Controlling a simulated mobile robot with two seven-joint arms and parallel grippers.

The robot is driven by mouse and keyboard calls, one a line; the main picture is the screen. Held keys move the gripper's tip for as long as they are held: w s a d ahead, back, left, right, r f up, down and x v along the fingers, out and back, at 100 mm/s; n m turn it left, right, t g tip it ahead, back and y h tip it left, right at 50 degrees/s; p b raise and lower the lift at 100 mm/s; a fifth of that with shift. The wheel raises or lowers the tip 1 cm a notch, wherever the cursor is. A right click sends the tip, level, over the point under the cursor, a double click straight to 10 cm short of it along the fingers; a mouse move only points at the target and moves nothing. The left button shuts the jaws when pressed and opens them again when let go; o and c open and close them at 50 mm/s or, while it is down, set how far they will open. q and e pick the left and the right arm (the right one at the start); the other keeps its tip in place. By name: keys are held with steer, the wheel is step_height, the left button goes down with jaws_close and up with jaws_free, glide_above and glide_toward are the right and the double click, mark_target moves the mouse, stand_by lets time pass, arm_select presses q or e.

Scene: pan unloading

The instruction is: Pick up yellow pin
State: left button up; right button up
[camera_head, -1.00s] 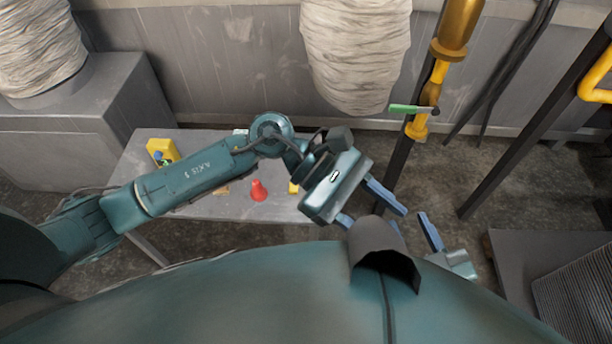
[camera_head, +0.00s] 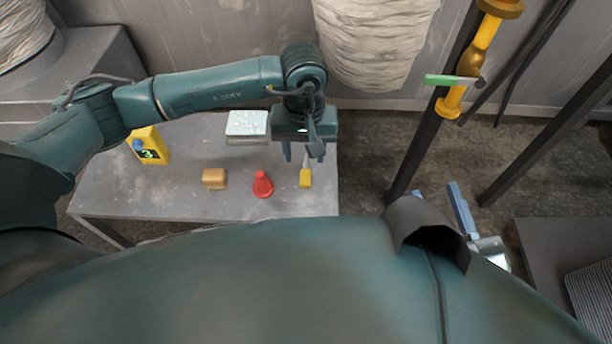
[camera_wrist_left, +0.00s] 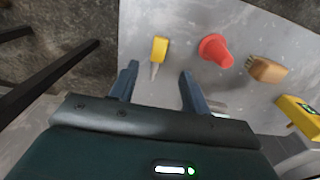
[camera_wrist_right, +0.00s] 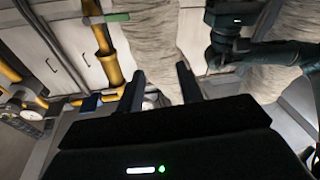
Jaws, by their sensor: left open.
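The yellow pin (camera_head: 305,178) has a yellow block-like head and a thin pale shaft. It lies near the right end of the grey table (camera_head: 155,195). My left gripper (camera_head: 304,158) is open above the table, just behind the pin's head. In the left wrist view, the pin (camera_wrist_left: 159,49) lies ahead, its shaft pointing into the gap between my open left fingers (camera_wrist_left: 159,72). Nothing is held there. My right gripper (camera_head: 438,190) is off to the right, away from the table; its fingers are apart and empty in the right wrist view (camera_wrist_right: 160,72).
A pale box (camera_head: 246,124) sits at the table's back. A dark post (camera_head: 420,140) and yellow pipe (camera_head: 483,45) rise at right.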

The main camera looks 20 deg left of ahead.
arm_select(q)
steer(key=shift+f, duration=0.85)
steer(key=f+b, duration=0.1)
steer(key=f, duration=0.1)
steer(key=f+b, duration=0.1)
steer(key=f, duration=0.2)
steer(key=shift+w+d, duration=0.1)
steer(key=shift+w, duration=0.1)
steer(key=shift+f, duration=0.1)
jaws_close()
arm_select(e)
steer(key=shift+w+a+m, duration=0.15)
steer(key=shift+m, duration=0.15)
